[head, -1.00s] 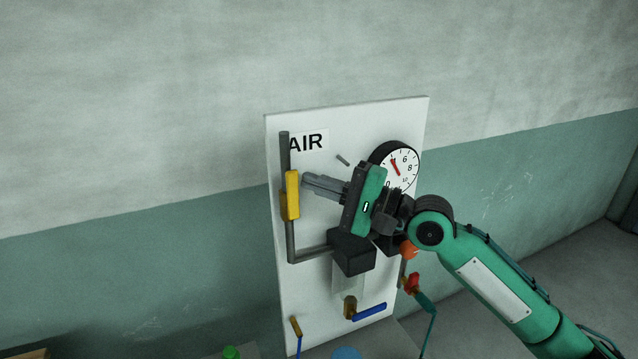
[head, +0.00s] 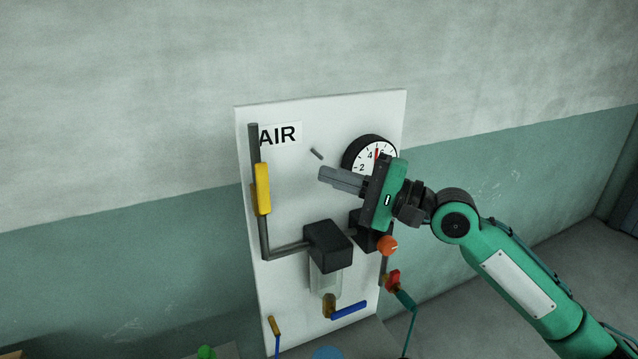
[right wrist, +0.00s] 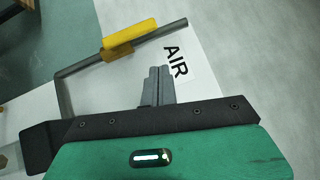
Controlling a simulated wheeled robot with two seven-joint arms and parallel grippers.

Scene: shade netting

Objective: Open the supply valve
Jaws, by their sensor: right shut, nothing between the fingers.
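The supply valve's yellow lever (head: 263,188) lies along the dark vertical pipe (head: 253,145) at the left of the white AIR panel (head: 290,195). The lever also shows in the right wrist view (right wrist: 130,38), in line with the pipe. My right gripper (head: 322,174) is shut and empty, its fingers pointing left toward the lever with a clear gap between. In the right wrist view its closed fingers (right wrist: 153,72) are apart from the lever. The valve body behind the lever is mostly hidden. My left gripper is not in view.
A round gauge (head: 366,160) is partly covered by my right gripper; its red needle points between 4 and 6. Below are a black block (head: 328,246) with a clear bowl, an orange knob (head: 387,246), a red fitting (head: 393,278) and a blue lever (head: 349,309).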

